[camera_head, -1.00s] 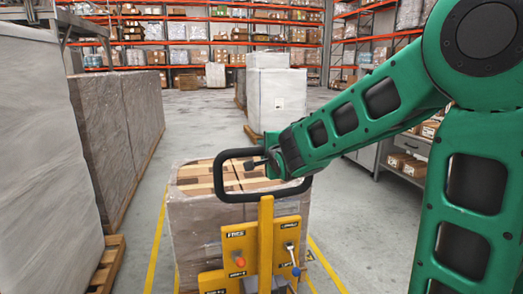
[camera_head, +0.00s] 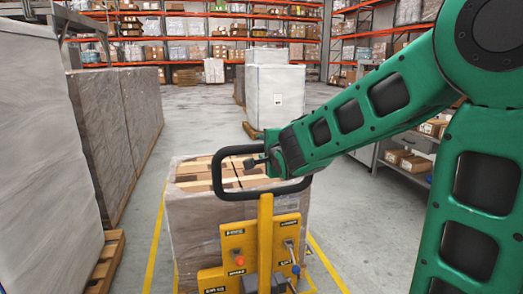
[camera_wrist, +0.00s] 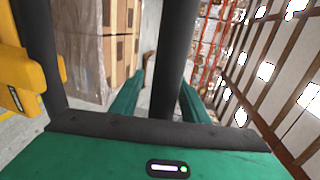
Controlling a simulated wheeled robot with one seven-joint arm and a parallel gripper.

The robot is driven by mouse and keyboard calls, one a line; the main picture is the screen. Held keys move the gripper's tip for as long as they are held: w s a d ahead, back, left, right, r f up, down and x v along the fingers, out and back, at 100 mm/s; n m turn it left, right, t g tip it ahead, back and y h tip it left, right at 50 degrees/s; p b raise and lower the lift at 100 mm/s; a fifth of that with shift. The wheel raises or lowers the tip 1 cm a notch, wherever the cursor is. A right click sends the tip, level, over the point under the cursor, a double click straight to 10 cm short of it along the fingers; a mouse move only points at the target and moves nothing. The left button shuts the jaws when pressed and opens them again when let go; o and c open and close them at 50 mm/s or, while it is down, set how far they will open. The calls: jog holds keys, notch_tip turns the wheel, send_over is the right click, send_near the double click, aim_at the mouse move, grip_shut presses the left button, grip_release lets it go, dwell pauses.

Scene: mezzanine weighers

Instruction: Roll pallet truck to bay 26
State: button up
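The pallet truck (camera_head: 239,238) is yellow with a black loop handle (camera_head: 217,175), a red knob and a small lever. It stands in front of me in the head view. A plastic-wrapped pallet of brown cartons (camera_head: 195,225) is just beyond its mast. My gripper (camera_head: 262,163) is at the handle's upper right part. In the wrist view my green fingers (camera_wrist: 160,95) lie on both sides of a black handle bar (camera_wrist: 175,45), which fills the gap between them. The truck's forks and wheels are hidden. No bay number is readable.
Tall wrapped stacks (camera_head: 95,140) line the left, with a wooden pallet edge (camera_head: 107,258) low down. White wrapped stacks (camera_head: 280,95) stand ahead. A grey shelf unit with cartons (camera_head: 410,165) is at right. Yellow floor lines (camera_head: 157,235) flank the load.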

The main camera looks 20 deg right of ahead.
jog(key=v, duration=1)
jog(key=shift+s, duration=0.3)
jog(key=s+d+f+n+g+h, duration=0.1)
jog(key=s+d+f+n+g, duration=0.6)
jog(key=s+d+f, duration=0.6)
jog(key=s+a+f+n+g+y, duration=0.1)
jog(key=s+f+n+g, duration=0.1)
jog(key=s, duration=0.8)
jog(key=s+a+f+n+g+y, duration=0.1)
jog(key=s+f+n+g+y, duration=0.1)
jog(key=s+g, duration=0.4)
jog(key=s+f+n, duration=0.1)
jog(key=s+n, duration=0.1)
jog(key=s, duration=0.2)
jog(key=shift+s+a+f, duration=0.15)
jog(key=shift+s+f, duration=0.05)
jog(key=shift+f, duration=0.1)
